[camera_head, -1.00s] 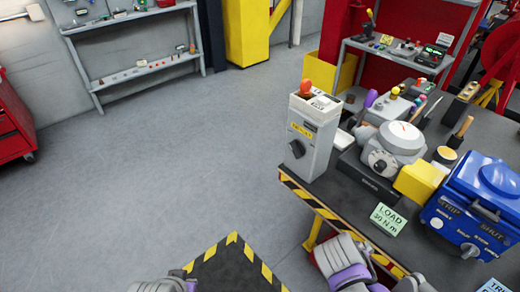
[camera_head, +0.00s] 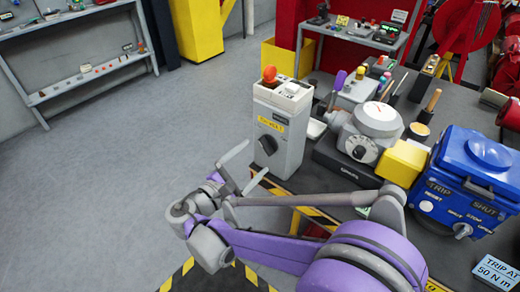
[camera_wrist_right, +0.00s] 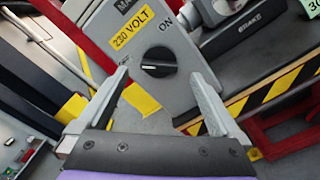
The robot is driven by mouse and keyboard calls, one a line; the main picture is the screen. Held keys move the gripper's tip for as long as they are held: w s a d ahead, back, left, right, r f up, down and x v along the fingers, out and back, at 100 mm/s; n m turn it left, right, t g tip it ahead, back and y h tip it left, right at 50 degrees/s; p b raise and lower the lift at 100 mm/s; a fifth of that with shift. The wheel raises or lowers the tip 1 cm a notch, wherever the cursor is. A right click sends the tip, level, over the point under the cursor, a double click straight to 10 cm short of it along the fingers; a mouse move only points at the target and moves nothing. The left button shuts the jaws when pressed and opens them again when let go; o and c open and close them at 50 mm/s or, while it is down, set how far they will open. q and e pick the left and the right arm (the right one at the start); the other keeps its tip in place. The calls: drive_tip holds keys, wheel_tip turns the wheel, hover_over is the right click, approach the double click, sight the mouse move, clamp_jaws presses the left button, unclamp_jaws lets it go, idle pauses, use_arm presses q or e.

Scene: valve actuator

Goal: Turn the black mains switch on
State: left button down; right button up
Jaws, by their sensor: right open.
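The black mains switch (camera_head: 267,146) is a round rotary knob on the front of a grey box (camera_head: 290,150) with a yellow 230 VOLT label. In the right wrist view the knob (camera_wrist_right: 158,62) has its grip bar lying roughly across the picture, with ON printed to its upper right. My right gripper (camera_head: 258,157) is open and empty in front of the box, its fingers pointing at the knob. In the right wrist view the knob shows between and beyond the fingertips (camera_wrist_right: 160,76); contact cannot be told. My left gripper is out of view.
An orange button (camera_head: 269,74) tops the box. The box stands at the corner of a dark bench (camera_head: 440,120) with a striped edge. A gauge unit (camera_head: 376,118), a yellow block (camera_head: 403,160) and a blue actuator (camera_head: 470,180) stand to its right. Floor is clear at left.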

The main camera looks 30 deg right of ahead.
sight(265, 148)
drive_tip(key=x, duration=0.5)
drive_tip(key=shift+w+d, duration=0.1)
drive_tip(key=c, duration=1.3)
